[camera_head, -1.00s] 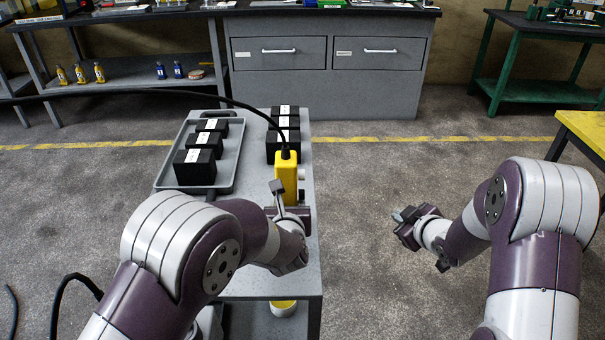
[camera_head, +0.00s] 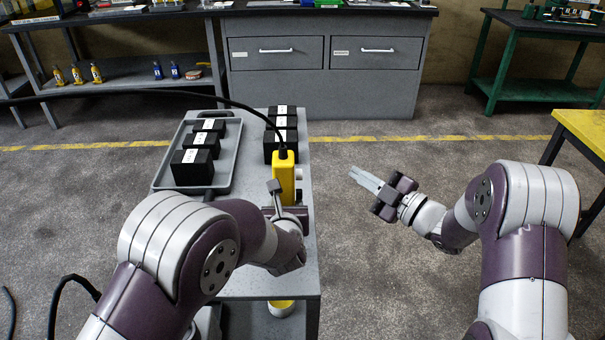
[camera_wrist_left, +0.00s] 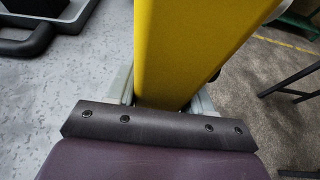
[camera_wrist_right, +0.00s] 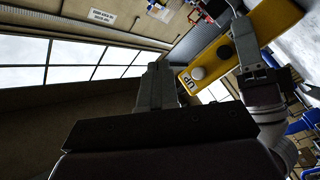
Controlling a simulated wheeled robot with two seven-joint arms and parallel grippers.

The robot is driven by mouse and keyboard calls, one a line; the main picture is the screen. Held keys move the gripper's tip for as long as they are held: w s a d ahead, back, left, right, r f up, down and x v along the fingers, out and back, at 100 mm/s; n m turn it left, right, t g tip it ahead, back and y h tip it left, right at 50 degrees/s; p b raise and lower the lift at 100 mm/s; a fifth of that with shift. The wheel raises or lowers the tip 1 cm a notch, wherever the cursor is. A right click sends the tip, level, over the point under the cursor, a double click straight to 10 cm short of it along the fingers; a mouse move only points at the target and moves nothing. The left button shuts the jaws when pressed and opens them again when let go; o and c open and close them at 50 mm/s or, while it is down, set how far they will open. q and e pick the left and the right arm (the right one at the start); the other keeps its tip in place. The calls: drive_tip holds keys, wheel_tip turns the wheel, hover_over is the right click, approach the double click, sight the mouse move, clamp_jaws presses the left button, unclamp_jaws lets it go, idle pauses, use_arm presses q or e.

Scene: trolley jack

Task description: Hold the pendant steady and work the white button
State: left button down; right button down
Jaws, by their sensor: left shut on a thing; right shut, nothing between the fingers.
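The yellow pendant (camera_head: 284,172) stands upright over the grey cart top, with a black cable at its upper end. My left gripper (camera_head: 279,193) is shut on it; the pendant's yellow body (camera_wrist_left: 190,50) fills the space between its fingers in the left wrist view. In the right wrist view the pendant (camera_wrist_right: 275,20) shows its button face, with a white button (camera_wrist_right: 198,73) beside the "UP" mark and a dark button (camera_wrist_right: 225,52) farther along. My right gripper (camera_head: 359,179) is shut and empty, right of the pendant and apart from it, its fingers pointing left toward it.
A grey tray (camera_head: 160,172) with black blocks (camera_head: 192,166) lies on the cart's left part. More black blocks (camera_head: 281,148) stand behind the pendant. The cart's right edge is close to the pendant. Open floor (camera_head: 390,260) lies under my right arm. A yellow-topped table (camera_head: 585,130) stands at right.

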sight(301, 175)
drive_tip(key=a, duration=0.8)
idle(1.9)
drive_tip(key=shift+a, duration=0.4)
drive_tip(key=shift+a, duration=0.55)
idle(3.5)
drive_tip(key=shift+d, duration=0.1)
idle(0.3)
drive_tip(key=shift+d, duration=0.9)
